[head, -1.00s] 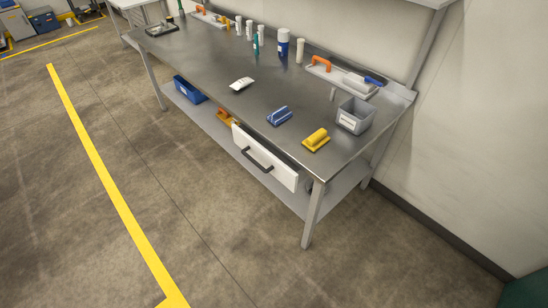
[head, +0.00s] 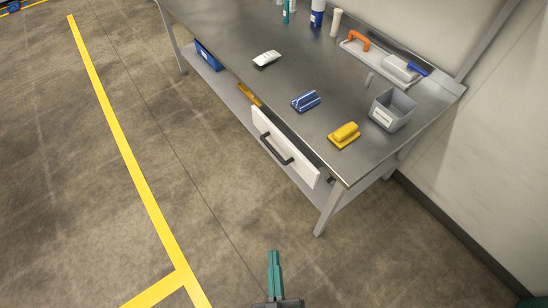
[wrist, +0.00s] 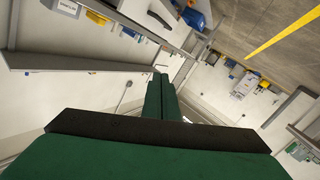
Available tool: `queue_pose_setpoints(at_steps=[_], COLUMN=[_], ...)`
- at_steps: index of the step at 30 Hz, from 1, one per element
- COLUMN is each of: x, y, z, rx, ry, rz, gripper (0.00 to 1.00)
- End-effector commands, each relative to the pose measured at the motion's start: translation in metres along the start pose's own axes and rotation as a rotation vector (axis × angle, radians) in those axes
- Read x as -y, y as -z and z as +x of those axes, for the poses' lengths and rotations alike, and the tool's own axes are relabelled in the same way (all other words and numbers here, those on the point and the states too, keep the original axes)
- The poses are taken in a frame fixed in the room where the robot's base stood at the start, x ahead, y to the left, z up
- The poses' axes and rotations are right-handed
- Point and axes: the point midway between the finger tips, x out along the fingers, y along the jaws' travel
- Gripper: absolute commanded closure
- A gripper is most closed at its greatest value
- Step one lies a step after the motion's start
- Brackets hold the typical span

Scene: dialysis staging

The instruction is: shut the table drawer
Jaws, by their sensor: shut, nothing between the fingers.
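The table drawer (head: 285,148) has a white front with a dark bar handle (head: 275,150). It sits under the front edge of the steel table (head: 240,50), near its right end. Its front stands a little out from the table edge, with a dark gap behind it. My gripper (head: 273,254), with green fingers, is at the bottom of the head view, apart from the drawer and nearer to me. In the wrist view its fingers (wrist: 161,78) are together, with nothing held. I cannot make out the drawer surely in the wrist view.
On the tabletop are a blue block (head: 305,101), a yellow block (head: 344,135), a white item (head: 267,59) and a grey bin (head: 392,110). A table leg (head: 329,210) stands right of the drawer. The floor before the drawer is clear.

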Motion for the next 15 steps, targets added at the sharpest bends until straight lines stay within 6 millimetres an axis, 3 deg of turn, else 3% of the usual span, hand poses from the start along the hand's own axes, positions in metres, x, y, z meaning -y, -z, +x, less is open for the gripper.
queue_pose_setpoints(at_steps=[15], x=[0.014], y=[-0.054], z=[0.177], rx=[-0.236], ry=[0.092], rz=[-0.670], gripper=[1.00])
